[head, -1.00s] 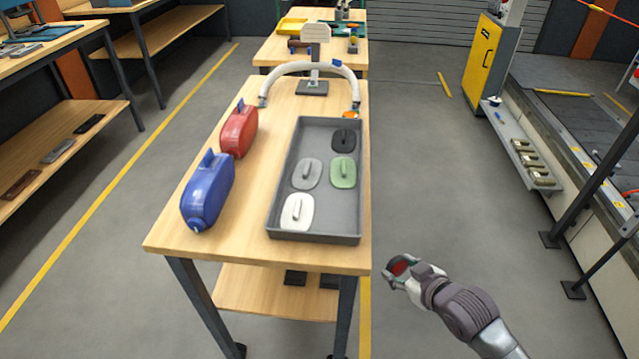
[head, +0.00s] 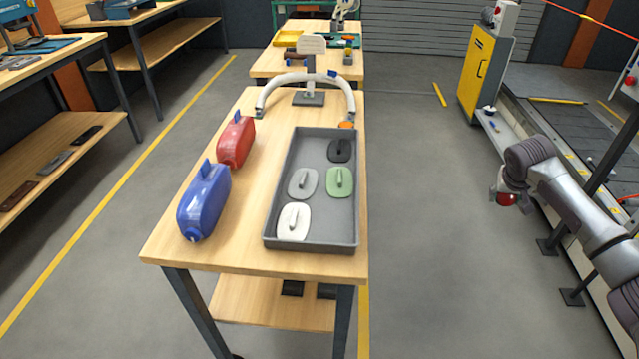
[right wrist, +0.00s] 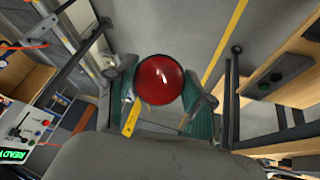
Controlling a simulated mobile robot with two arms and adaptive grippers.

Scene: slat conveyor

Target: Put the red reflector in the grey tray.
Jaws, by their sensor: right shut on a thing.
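The red reflector (right wrist: 158,80) is a round, glossy red disc. In the right wrist view it sits between the two fingers of my right gripper (right wrist: 160,98), which is shut on it. In the head view my right gripper (head: 506,199) is over the floor, well to the right of the table, with the reflector partly showing below it. The grey tray (head: 308,244) lies on the right side of the wooden table. Black, grey, green and white handled pieces lie in it; its far left and lower right parts are bare. My left gripper is not in view.
A blue container (head: 205,202) and a red container (head: 236,142) stand left of the tray on the table (head: 205,255). A white curved tube (head: 305,77) arches at the far end. The conveyor runs at right, with a narrow shelf along it.

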